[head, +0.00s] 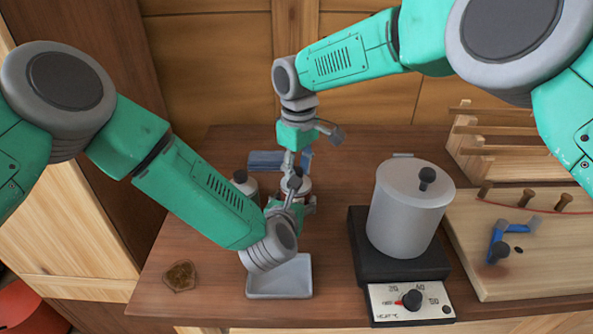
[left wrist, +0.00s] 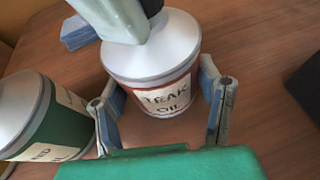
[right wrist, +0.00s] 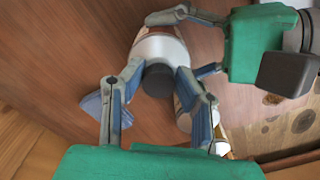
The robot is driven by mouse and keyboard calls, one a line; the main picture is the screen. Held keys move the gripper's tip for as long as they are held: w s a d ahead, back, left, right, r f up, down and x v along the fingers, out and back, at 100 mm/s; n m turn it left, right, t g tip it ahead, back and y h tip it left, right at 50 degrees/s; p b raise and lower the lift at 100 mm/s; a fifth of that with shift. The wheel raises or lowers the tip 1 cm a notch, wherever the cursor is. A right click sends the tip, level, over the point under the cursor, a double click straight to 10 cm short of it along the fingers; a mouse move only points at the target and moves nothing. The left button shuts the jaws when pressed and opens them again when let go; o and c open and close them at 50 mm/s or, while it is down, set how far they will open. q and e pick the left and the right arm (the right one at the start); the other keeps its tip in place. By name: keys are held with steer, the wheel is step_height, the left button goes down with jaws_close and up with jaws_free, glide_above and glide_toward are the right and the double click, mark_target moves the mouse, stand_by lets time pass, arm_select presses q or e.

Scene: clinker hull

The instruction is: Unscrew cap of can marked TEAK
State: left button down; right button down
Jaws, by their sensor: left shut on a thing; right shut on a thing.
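The TEAK OIL can (left wrist: 150,70) stands upright, with a pale shoulder and a handwritten label. My left gripper (left wrist: 162,105) has its fingers on either side of the can's body and is shut on it. In the head view the can (head: 306,186) is mostly hidden by my left gripper (head: 292,196). The dark cap (right wrist: 157,80) sits on top of the can in the right wrist view. My right gripper (right wrist: 155,95) comes from above, its fingers on either side of the cap, shut on it.
A second, green can (left wrist: 45,115) stands close to the left. A grey tray (head: 280,292) lies in front, with a brown patch (head: 180,276) to its left. A grey pot (head: 405,215) on a hot plate (head: 372,268) and a wooden board (head: 530,265) stand right. Blue cloth (head: 265,160) lies behind.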

arm_select(q)
steer(key=shift+s+f, duration=0.1)
arm_select(e)
steer(key=n, duration=0.4)
steer(key=shift+w+d+r+n, duration=0.1)
steer(key=shift+w+d+n, duration=0.1)
steer(key=shift+w+n, duration=0.15)
arm_select(q)
steer(key=shift+d, duration=0.1)
arm_select(e)
steer(key=n, duration=0.6)
steer(key=shift+w+n, duration=0.1)
steer(key=shift+n, duration=0.15)
steer(key=n, duration=0.4)
steer(key=shift+a, duration=0.15)
steer(key=n, duration=0.4)
steer(key=shift+a, duration=0.1)
steer(key=shift+a+n, duration=0.15)
steer(key=shift+n, duration=0.95)
steer(key=shift+s+r, duration=0.15)
steer(key=shift+s, duration=0.05)
steer(key=shift+r, duration=0.15)
steer(key=shift+r, duration=0.95)
